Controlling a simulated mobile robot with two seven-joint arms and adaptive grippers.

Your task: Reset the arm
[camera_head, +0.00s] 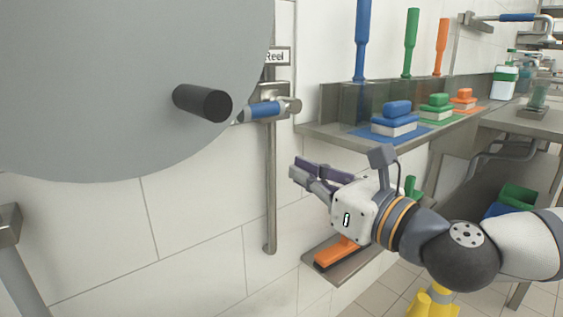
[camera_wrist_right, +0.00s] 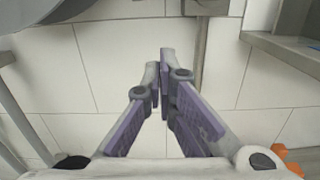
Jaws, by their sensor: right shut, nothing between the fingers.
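My right gripper (camera_head: 297,172) is in front of the tiled wall, below the valve with the blue handle and left of the shelf. Its arm comes in from the right. In the right wrist view its purple-padded fingers (camera_wrist_right: 161,80) come together at the tips with nothing between them. The gripper appears apart from the wall and pipe. My left gripper is in neither view.
A large grey reel (camera_head: 110,90) with a black knob (camera_head: 203,103) fills the upper left. A blue-handled valve (camera_head: 265,110) sits on a vertical pipe (camera_head: 270,190). A shelf (camera_head: 345,135) holds colored brushes. A low shelf (camera_head: 352,268) carries an orange brush (camera_head: 337,252).

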